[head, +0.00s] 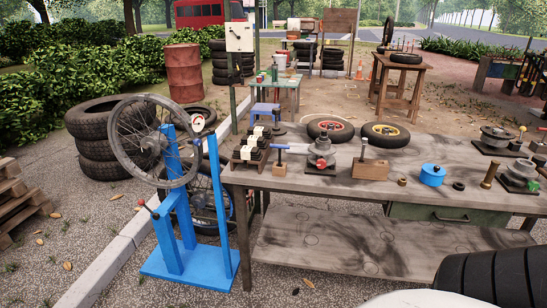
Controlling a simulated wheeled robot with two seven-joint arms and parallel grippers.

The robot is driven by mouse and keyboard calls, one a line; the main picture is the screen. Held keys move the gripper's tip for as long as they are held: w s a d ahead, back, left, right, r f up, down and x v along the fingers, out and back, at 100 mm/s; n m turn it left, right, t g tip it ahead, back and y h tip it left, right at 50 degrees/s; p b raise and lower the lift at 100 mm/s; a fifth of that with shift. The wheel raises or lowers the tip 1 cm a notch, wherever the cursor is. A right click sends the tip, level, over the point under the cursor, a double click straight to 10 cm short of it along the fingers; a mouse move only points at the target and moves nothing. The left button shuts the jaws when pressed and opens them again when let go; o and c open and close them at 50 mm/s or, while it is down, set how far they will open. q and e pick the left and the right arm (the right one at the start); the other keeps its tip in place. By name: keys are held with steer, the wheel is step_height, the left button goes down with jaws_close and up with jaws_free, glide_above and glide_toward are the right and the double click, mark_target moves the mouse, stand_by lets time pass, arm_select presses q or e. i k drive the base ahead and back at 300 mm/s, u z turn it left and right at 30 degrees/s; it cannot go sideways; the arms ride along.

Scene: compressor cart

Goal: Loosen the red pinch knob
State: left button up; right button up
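Several small red parts show, and I cannot tell which one is the pinch knob. A red tip (140,203) ends a thin lever on the blue wheel stand (173,240). A round gauge with red on it (198,123) sits at the top of that stand, beside the spoked wheel (122,140). On the workbench, a grey round device (321,148) has a small red part on its front. Neither of my grippers is in view.
The grey workbench (330,184) carries two small wheels (330,128), a blue pot (432,175) and wooden blocks. Stacked tires (98,147) and a rusty drum (184,72) stand left. A black ribbed shape (490,278) blocks the lower right. Gravel is open in front of the blue stand.

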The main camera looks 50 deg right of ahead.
mark_target(320, 163)
steer(key=z, duration=0.35)
steer(key=i, duration=0.95)
steer(key=z, duration=0.75)
